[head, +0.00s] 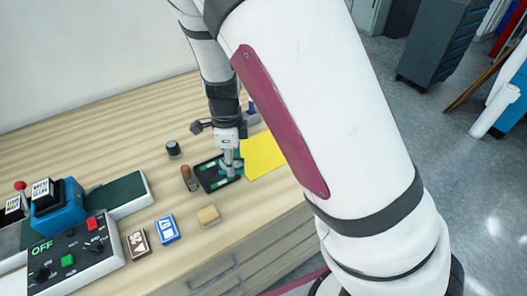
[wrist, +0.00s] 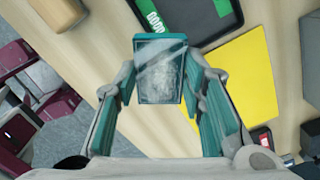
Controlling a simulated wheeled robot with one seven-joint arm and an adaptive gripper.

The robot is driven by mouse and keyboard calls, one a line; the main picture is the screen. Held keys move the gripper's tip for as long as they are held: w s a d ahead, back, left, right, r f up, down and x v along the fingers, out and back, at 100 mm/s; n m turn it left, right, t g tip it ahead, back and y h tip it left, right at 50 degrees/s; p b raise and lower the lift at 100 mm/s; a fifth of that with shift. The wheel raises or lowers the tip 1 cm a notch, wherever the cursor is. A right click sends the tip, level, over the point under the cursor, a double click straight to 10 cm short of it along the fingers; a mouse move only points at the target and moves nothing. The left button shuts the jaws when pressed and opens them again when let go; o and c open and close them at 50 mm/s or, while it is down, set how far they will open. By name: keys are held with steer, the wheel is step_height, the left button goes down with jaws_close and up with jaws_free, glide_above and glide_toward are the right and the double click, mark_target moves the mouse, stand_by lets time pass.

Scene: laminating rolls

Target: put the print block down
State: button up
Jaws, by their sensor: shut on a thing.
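My gripper (wrist: 160,82) is shut on a block with a teal rim and a glossy, mottled grey face (wrist: 160,85), which I take to be the print block. One finger presses on each side of it in the wrist view. In the head view my gripper (head: 231,168) points down at a black tray (head: 209,187) with green labels on the wooden table. The held block is mostly hidden there by the gripper. In the wrist view the tray (wrist: 222,32) lies beyond the block. I cannot tell whether the block touches anything below.
A yellow sheet (head: 262,157) lies right of the tray. A brown-handled tool (head: 188,178), a tan block (head: 208,216) and two labelled blocks, brown (head: 138,244) and blue (head: 167,230), stand nearby. A control box (head: 75,257) is at the left. Bare wood lies between them.

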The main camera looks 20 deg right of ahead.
steer(key=s+m, duration=0.1)
steer(key=m, duration=0.1)
steer(key=s+a+m, duration=0.1)
steer(key=m, duration=0.2)
steer(key=s+a+m+p, duration=0.1)
steer(key=s+m, duration=0.1)
steer(key=m, duration=0.1)
steer(key=shift+f, duration=0.25)
steer(key=m, duration=0.1)
steer(key=s+m, duration=0.1)
steer(key=m, duration=0.1)
steer(key=shift+s+a+f, duration=0.1)
steer(key=shift+a, duration=0.2)
steer(key=shift+d+m, duration=0.15)
steer(key=shift+m, duration=0.25)
glide_above(251, 157)
steer(key=shift+s+f+b, duration=0.15)
steer(key=shift+f+b, duration=0.15)
steer(key=shift+f, duration=0.5)
steer(key=shift+f+p, duration=0.35)
steer(key=shift+f, duration=1.4)
steer(key=shift+f, duration=0.2)
steer(key=o, duration=1.1)
steer(key=shift+c, duration=0.2)
steer(key=shift+o, duration=0.2)
